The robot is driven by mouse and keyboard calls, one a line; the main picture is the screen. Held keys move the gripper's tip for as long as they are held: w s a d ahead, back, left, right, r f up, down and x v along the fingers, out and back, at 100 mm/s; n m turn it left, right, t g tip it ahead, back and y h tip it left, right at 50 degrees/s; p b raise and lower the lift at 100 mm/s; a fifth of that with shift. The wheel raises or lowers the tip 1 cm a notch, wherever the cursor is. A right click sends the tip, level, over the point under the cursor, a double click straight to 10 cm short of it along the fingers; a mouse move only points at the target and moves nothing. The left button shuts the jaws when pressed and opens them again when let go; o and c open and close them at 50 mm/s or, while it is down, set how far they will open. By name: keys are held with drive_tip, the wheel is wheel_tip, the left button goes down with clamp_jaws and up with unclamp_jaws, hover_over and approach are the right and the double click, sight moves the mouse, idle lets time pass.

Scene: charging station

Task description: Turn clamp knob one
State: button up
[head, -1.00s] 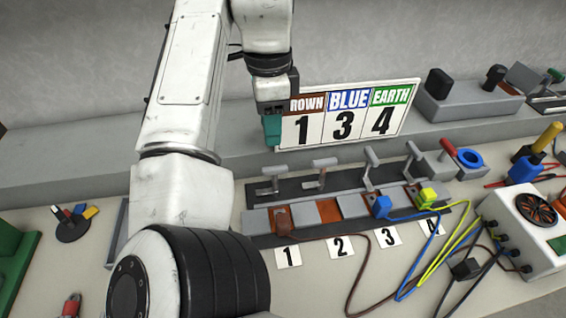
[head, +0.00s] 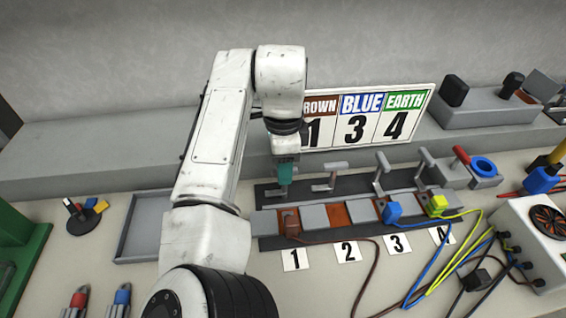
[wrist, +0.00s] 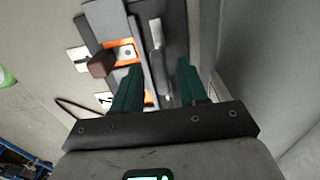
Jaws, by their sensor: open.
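My gripper (head: 285,182) points down at the left end of the clamp row, above the number 1 label (head: 296,259). In the wrist view its two green fingers (wrist: 160,72) are open and apart. A grey clamp knob (wrist: 157,38) on its lever shows between the fingers; I cannot tell whether they are level with it. In the head view this first clamp is mostly hidden by my gripper. A brown plug (head: 291,222) sits in slot one, and shows left of the fingers in the wrist view (wrist: 101,65).
Clamps two (head: 330,178), three (head: 381,170) and four (head: 427,166) stand to the right. A blue plug (head: 392,212) and a yellow-green plug (head: 437,204) sit in the row. A sign (head: 370,116) stands behind. An empty grey tray (head: 140,228) lies to the left.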

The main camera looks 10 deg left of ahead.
clamp_jaws()
drive_tip(key=shift+r+p, duration=0.15)
drive_tip(key=shift+p, duration=0.15)
drive_tip(key=shift+r+n+p, duration=0.1)
drive_tip(key=shift+n+p, duration=0.5)
drive_tip(key=shift+p, duration=0.15)
drive_tip(key=n+p, duration=0.2)
drive_tip(key=p, duration=0.1)
drive_tip(key=shift+s+d+r, duration=0.1)
drive_tip(key=n+p, duration=0.5)
drive_tip(key=p, duration=0.1)
drive_tip(key=shift+n+p, duration=0.3)
drive_tip(key=shift+p, duration=0.1)
drive_tip(key=n+p, duration=0.4)
drive_tip(key=shift+d+n, duration=0.1)
drive_tip(key=shift+n, duration=0.2)
drive_tip(key=shift+f+n+p, duration=0.15)
drive_tip(key=shift+n+p, duration=0.6)
drive_tip(key=shift+n, duration=0.35)
drive_tip(key=shift+f+n+p, duration=0.1)
drive_tip(key=shift+n+p, duration=0.65)
drive_tip(key=shift+n, duration=0.35)
